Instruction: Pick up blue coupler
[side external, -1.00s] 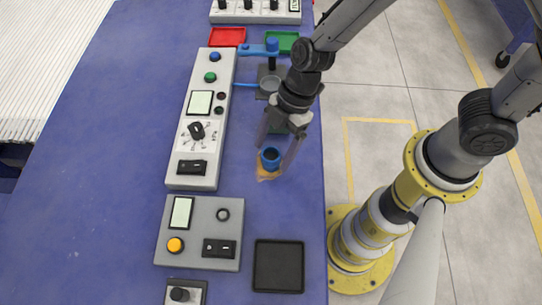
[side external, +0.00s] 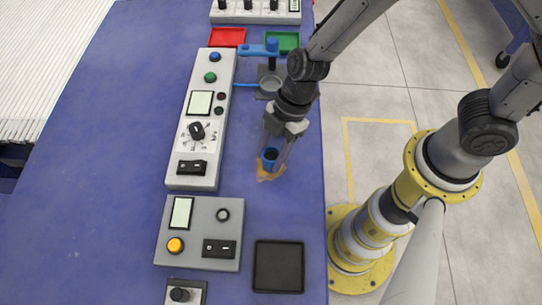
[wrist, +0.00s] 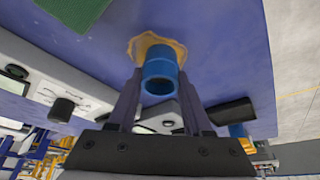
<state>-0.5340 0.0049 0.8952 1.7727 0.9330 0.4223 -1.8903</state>
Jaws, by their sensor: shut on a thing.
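The blue coupler (side external: 270,153) is a short, hollow blue cylinder. It stands on an orange-brown patch (side external: 267,174) on the blue table. In the wrist view the coupler (wrist: 160,72) sits between the two fingers, with the patch (wrist: 155,44) behind its far end. My gripper (side external: 275,158) is shut on the coupler, with a finger on each side of it. It also shows in the wrist view (wrist: 159,90). The fingers partly hide the coupler in the side view, and I cannot see any gap between it and the table.
A long control panel (side external: 203,120) and a grey box with a yellow button (side external: 200,232) stand to the left. A black tray (side external: 278,267) lies in front. A blue-armed fixture (side external: 270,68), a red tray (side external: 228,36) and a green tray (side external: 283,41) are behind. The table's left side is clear.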

